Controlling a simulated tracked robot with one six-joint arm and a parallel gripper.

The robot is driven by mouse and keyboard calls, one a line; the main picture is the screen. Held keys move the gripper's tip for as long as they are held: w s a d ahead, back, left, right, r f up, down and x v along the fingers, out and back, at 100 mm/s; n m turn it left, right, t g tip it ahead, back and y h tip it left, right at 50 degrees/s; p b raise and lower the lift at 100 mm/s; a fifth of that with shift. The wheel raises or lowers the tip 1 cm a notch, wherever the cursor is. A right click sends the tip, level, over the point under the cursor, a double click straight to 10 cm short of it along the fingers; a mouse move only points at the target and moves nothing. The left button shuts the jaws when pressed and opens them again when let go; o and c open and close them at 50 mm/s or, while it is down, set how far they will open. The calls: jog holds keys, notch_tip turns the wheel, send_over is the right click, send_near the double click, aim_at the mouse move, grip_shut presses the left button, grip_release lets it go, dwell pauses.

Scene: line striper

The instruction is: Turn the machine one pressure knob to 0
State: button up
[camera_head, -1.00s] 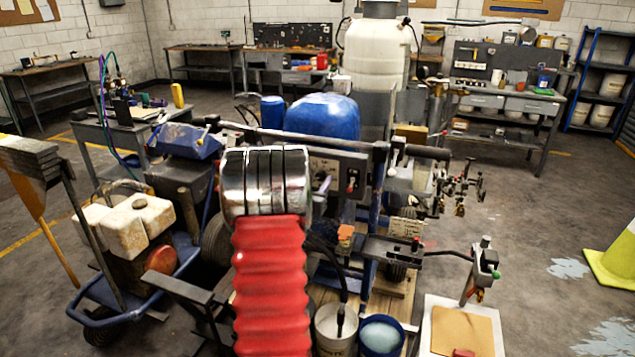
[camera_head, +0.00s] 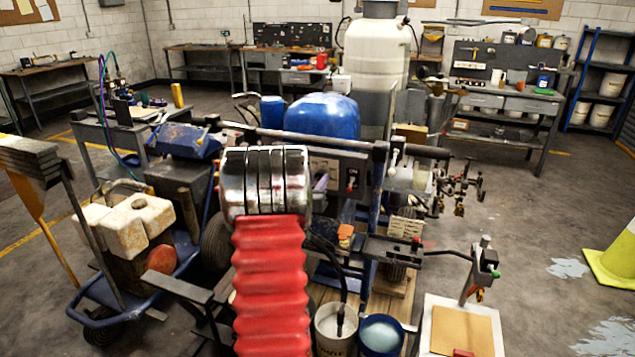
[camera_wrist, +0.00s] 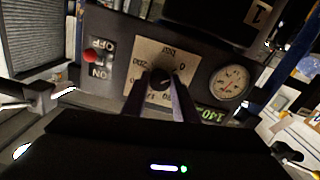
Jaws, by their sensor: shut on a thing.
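The pressure knob (camera_wrist: 161,79) is dark and round, on a pale dial plate (camera_wrist: 140,68) with printed numbers, seen in the wrist view. The 0 mark is at the plate's right side. My gripper (camera_wrist: 161,92) is shut on the knob, a finger on each side, hiding part of it and the lower dial. A round gauge (camera_wrist: 230,82) is right of the plate, with a green 140 readout (camera_wrist: 212,115) below it. A label with a 1 (camera_wrist: 259,14) is above. In the head view the dark control panel (camera_head: 350,172) is partly behind my arm, which hides the knob.
A red-tipped ON/OFF switch (camera_wrist: 92,56) is left of the dial. In the head view, a dark horizontal bar (camera_head: 345,143) crosses above the panel. A blue tank (camera_head: 322,114) is behind it. Buckets (camera_head: 336,328) stand below. Open floor is at right.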

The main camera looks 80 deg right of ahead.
jog(key=shift+n, duration=0.6)
jog(key=o, duration=1.1)
jog(key=shift+c, duration=0.2)
jog(key=w+a, duration=0.1)
jog(key=a, duration=1.2)
jog(key=shift+w+a, duration=0.15)
jog(key=shift+a, duration=0.25)
